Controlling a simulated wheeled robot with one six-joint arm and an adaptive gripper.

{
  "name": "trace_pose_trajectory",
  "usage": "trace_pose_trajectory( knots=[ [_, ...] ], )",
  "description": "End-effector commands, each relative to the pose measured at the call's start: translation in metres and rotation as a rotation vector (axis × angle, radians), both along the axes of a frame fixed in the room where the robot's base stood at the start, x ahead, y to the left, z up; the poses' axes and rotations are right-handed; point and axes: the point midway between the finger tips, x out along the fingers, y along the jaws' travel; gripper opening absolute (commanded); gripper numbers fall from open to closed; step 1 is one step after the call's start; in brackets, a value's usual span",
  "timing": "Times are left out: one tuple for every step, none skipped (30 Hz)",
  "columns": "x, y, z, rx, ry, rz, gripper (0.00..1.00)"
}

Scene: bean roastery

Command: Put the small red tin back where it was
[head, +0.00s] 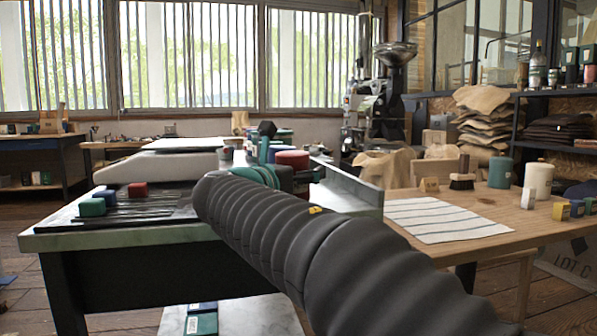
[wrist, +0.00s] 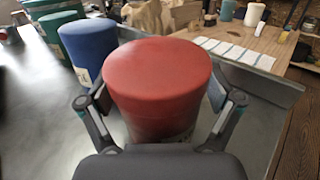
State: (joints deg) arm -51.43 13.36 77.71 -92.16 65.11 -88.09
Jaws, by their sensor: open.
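A red round tin (wrist: 157,85) stands upright on the grey worktop (wrist: 35,110), between the two fingers of my gripper (wrist: 158,98) in the wrist view. The fingers are open, one on each side of it; whether they touch it is unclear. In the head view this red tin (head: 292,158) shows just beyond my arm, which hides part of the gripper. A smaller-looking red piece (head: 138,190) lies on the dark slatted area at the left of the bench, beside green pieces (head: 92,207). Which red one is the small tin I cannot tell.
A blue tin (wrist: 89,48) and a green tin (wrist: 59,38) stand left of the red tin. A raised ledge (head: 346,186) edges the bench at right. Beyond it, a wooden table holds a striped cloth (head: 440,218), a brush (head: 462,177) and a green canister (head: 500,172).

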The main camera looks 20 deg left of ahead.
Motion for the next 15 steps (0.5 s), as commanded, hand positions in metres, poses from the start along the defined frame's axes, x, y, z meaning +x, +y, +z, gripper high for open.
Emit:
trace_pose_trajectory(
  knots=[
    [0.0, 0.0, 0.002, 0.0, 0.0, 0.0, 0.91],
    [0.0, 0.0, 0.004, 0.001, 0.0, 0.0, 0.91],
    [-0.003, 0.001, 0.004, 0.0, 0.0, 0.001, 0.91],
    [-0.006, 0.002, 0.003, 0.0, 0.0, 0.001, 0.91],
    [-0.009, 0.003, 0.003, 0.0, 0.0, 0.002, 0.91],
    [-0.015, 0.005, 0.003, -0.001, 0.001, 0.004, 0.91],
    [-0.02, 0.006, 0.003, 0.0, 0.001, 0.004, 0.91],
    [-0.026, 0.007, 0.003, 0.0, 0.0, 0.003, 0.91],
    [-0.034, 0.009, 0.003, 0.0, 0.0, 0.005, 0.91],
    [-0.04, 0.011, 0.003, 0.0, 0.0, 0.005, 0.91],
    [-0.046, 0.012, 0.003, 0.0, 0.0, 0.004, 0.91],
    [-0.054, 0.015, 0.003, -0.001, 0.0, 0.005, 0.91],
    [-0.06, 0.015, 0.002, -0.001, 0.0, 0.004, 0.91],
    [-0.066, 0.017, 0.002, 0.0, 0.0, 0.005, 0.91],
    [-0.073, 0.019, 0.002, 0.0, 0.0, 0.004, 0.91]
  ],
)
